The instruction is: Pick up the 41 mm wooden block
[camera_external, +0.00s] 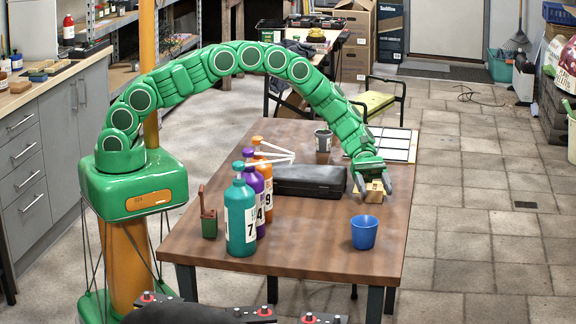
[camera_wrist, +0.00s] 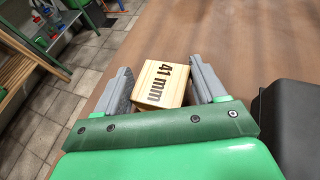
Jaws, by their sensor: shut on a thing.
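The wooden block (camera_wrist: 160,83) is pale wood with "41 mm" printed in dark letters on its top. In the wrist view it sits between the two grey fingers of my gripper (camera_wrist: 163,88). In the external view my gripper (camera_external: 373,184) reaches down near the right edge of the brown table (camera_external: 300,240), with the block (camera_external: 374,191) between its fingers. My gripper is shut on the block. Whether the block touches the tabletop or is slightly above it, I cannot tell.
A black case (camera_external: 310,180) lies just left of my gripper. A blue cup (camera_external: 364,232) stands in front of it. Numbered bottles (camera_external: 240,215) and a green container (camera_external: 209,222) stand at the left. A grey cup (camera_external: 323,140) and a white-panelled tray (camera_external: 391,143) are behind.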

